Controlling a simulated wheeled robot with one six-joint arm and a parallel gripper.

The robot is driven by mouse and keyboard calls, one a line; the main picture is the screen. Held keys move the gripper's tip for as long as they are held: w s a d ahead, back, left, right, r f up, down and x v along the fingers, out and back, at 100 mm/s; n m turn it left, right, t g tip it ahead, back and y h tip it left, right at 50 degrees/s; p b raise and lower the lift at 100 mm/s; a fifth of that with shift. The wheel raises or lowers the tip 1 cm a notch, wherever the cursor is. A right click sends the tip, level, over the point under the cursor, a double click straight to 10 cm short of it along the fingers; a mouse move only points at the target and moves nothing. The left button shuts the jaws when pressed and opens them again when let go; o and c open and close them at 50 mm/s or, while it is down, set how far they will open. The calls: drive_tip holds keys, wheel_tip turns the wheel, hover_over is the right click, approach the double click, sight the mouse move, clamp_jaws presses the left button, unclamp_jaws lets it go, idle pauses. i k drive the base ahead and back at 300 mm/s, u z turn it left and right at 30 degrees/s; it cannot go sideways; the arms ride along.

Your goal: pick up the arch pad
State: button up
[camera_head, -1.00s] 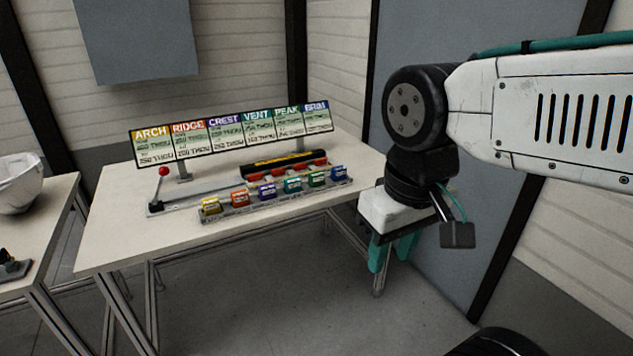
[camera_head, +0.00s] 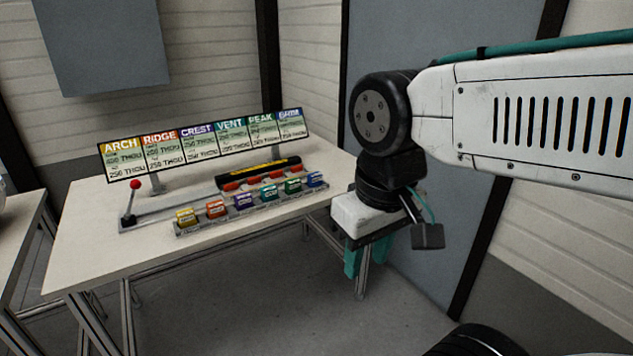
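The yellow block (camera_head: 186,217) sits at the left end of a row of coloured blocks in a grey rack (camera_head: 222,222) on the table. Its colour matches the yellow ARCH panel (camera_head: 121,146) of the sign behind, so I take it as the arch pad. My gripper (camera_head: 370,255) hangs at the right, pointing down beyond the table's right end, well away from the yellow block. Its two teal fingers are apart, with nothing visible between them.
Orange, purple, teal, green and blue blocks stand in the same rack, right of the yellow one. Behind are a black bar (camera_head: 259,172) with red parts and a red-knobbed lever (camera_head: 136,186). The table's (camera_head: 90,240) front left is clear. Another table (camera_head: 18,235) stands at left.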

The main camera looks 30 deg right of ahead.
sight(186, 218)
drive_tip(key=u, duration=1.85)
drive_tip(key=i, duration=1.6)
drive_tip(key=z, duration=3.5)
